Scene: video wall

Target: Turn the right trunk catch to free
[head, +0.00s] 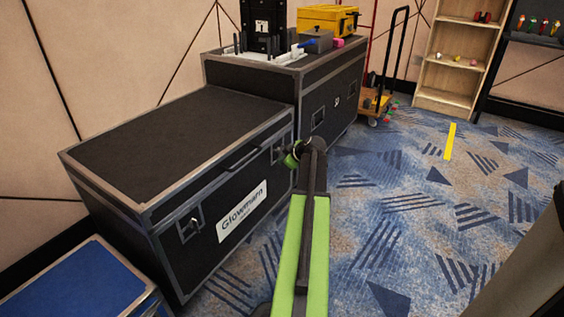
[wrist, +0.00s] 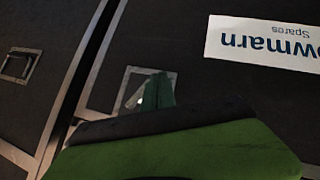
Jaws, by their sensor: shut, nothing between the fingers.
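The black trunk (head: 165,130) with grey metal edges stands along the wall with its lid down. Its front has a white "Glowmarn Spares" label (head: 242,211), upside down in the wrist view (wrist: 262,40). The left catch (head: 190,228) is in plain view. The right catch (head: 276,154) is beside my gripper (head: 291,160). In the wrist view the right catch's plate (wrist: 128,79) is partly hidden behind my green fingers (wrist: 157,90). My gripper is shut and empty in front of that plate. I cannot tell whether it touches the catch or how the catch is turned.
A second black case (head: 330,90) stands beyond the trunk, with a yellow box (head: 327,19) on top. A blue-topped case (head: 75,285) is at the near left. A hand truck (head: 380,100) and wooden shelf (head: 455,60) stand behind. Carpet (head: 400,220) to the right is clear.

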